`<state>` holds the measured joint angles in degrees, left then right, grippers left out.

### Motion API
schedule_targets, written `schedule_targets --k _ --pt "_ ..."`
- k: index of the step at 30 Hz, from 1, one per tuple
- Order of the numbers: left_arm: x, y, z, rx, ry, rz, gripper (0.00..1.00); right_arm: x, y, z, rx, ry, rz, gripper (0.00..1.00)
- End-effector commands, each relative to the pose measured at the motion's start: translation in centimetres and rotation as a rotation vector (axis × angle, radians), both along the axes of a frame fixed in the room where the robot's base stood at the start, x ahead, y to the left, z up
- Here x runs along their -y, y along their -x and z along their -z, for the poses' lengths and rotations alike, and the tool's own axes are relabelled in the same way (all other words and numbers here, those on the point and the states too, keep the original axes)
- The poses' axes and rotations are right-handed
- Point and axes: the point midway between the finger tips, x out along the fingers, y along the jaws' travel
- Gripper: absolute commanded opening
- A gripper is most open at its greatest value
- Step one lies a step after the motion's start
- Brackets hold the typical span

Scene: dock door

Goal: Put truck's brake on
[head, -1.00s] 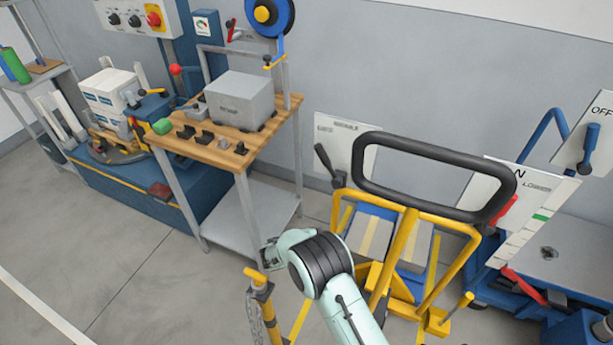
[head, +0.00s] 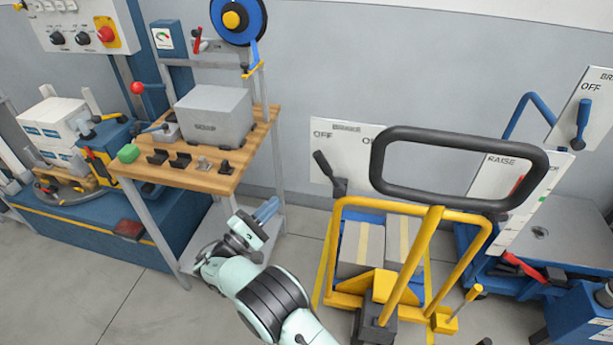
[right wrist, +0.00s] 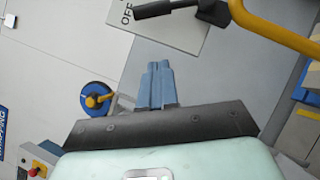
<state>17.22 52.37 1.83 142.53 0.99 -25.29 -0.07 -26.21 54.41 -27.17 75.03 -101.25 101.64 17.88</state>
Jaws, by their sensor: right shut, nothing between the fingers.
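The yellow truck (head: 432,235) with a black loop handle (head: 462,137) stands at centre right, carrying boxes. Behind its left side is a white panel (head: 348,140) marked OFF at its left; its right-hand marking is partly hidden by the handle. A black lever (head: 329,172) on this panel leans left, toward OFF. The lever also shows at the top of the right wrist view (right wrist: 165,8), beside OFF. My right gripper (head: 267,208) is shut and empty, left of the lever and apart from it. Its blue fingers (right wrist: 158,82) point toward the panel. My left gripper is out of view.
A workbench (head: 205,178) with a grey box (head: 212,115) stands left of my right gripper. Another OFF panel (head: 590,85) with a blue lever (head: 581,125) is at far right. Clear floor lies at lower left.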

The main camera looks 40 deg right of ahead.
Motion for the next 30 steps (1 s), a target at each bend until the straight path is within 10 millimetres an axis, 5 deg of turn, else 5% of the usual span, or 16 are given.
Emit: schedule_targets --k 8,20,30 --pt "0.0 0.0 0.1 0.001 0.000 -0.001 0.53 2.3 -0.3 -0.6 -0.001 -0.002 0.004 0.00" --pt "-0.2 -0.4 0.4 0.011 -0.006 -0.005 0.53 10.1 -1.3 -2.9 -0.001 -0.003 0.004 0.00" --pt "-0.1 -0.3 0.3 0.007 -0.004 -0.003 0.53 12.2 0.7 -4.6 -0.003 -0.003 0.000 0.00"
